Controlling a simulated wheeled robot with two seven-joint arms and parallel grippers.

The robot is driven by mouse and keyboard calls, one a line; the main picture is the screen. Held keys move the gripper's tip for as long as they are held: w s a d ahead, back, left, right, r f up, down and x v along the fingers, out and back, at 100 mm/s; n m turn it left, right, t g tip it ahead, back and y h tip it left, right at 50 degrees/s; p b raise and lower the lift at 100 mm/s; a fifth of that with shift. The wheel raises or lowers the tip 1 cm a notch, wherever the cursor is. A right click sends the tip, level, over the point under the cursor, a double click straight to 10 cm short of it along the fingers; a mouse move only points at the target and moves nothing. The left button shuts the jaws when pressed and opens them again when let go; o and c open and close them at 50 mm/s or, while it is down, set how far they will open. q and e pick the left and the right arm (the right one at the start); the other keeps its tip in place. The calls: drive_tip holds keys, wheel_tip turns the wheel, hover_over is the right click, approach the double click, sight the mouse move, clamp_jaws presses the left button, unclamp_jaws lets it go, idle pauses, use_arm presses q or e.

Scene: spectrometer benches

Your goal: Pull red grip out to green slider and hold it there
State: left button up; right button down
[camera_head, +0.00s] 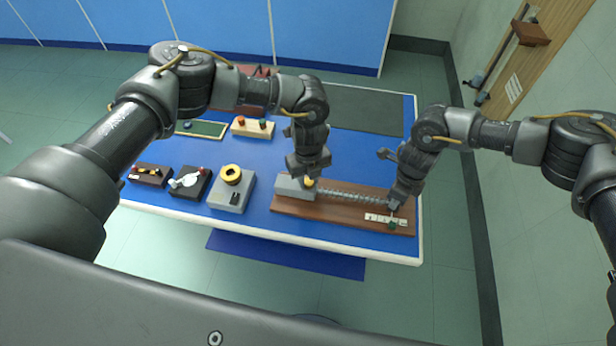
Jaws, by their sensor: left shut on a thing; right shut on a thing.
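A wooden base board (340,222) lies at the right front of the blue table. A grey block (290,187) sits on its left end, with a yellow part (309,183) on it. My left gripper (308,178) points down and is shut on this yellow part. A stretched coil spring (350,197) runs right from the block. My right gripper (393,205) is shut at the spring's right end, where its jaws hide the red grip.
Left of the board stand a grey box with a yellow ring (231,175), a black box with a white lever (188,181) and a dark box (150,174). The table's front edge is close.

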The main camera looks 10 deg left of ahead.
sight(309, 181)
use_arm(q)
drive_tip(key=shift+m, duration=2.2)
drive_tip(key=o, duration=1)
drive_tip(key=shift+c, duration=0.2)
wheel_tip(309, 181, up, 12)
drive_tip(key=shift+s, duration=0.1)
